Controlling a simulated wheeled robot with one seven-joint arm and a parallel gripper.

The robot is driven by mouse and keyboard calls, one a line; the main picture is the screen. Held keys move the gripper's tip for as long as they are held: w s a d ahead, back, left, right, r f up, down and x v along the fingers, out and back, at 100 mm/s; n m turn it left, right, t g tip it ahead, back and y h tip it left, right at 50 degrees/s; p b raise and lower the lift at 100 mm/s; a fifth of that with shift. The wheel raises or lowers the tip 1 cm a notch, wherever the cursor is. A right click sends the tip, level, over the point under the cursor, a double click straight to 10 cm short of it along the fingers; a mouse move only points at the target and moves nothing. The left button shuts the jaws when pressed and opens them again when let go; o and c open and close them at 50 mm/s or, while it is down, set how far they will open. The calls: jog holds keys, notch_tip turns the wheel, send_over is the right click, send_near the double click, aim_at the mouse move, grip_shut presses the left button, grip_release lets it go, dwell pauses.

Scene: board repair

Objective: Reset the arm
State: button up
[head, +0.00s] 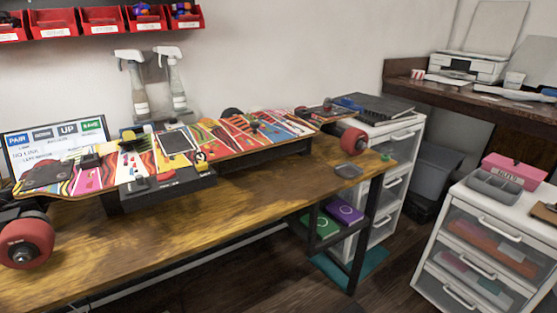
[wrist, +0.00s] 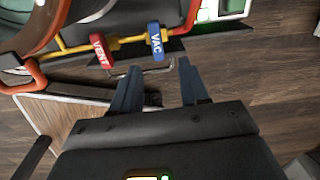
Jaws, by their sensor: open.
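My gripper (wrist: 158,68) shows in the wrist view with its two dark blue fingers apart and nothing between them. Just beyond the fingertips are a red handle marked VENT (wrist: 101,48) and a blue handle marked VAC (wrist: 156,40), both on a yellow pipe (wrist: 72,48). The fingers appear apart from both handles, though depth is hard to tell. Neither my arm nor my gripper shows in the head view.
In the head view a wooden bench (head: 225,220) bears a colourful skateboard deck (head: 215,145) with red wheels (head: 24,242). Spray bottles (head: 171,85) stand behind it. A white drawer cabinet (head: 485,250) stands at right.

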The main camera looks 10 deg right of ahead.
jog(key=s+a+r+n+t+h+p, duration=0.3)
jog(key=s+r+n+t+p, duration=0.3)
jog(key=s+r+n, duration=0.9)
jog(key=s+a+r+n+t+y+p, duration=0.1)
jog(key=a+r+n, duration=0.4)
jog(key=r, duration=0.8)
jog(key=s+a+r+n+t+y+p, duration=0.1)
jog(key=s+a+r+n+t, duration=0.3)
jog(key=r, duration=0.9)
jog(key=s+a+r+n+t+y+p, duration=0.1)
jog(key=s+a+r+n+t+p, duration=0.1)
jog(key=a+r+n, duration=0.5)
notch_tip(320, 180, up, 6)
jog(key=shift+s+n+t+p, duration=0.35)
jog(key=shift+s+t, duration=0.2)
jog(key=shift+t, duration=0.35)
jog(key=shift+c, duration=0.3)
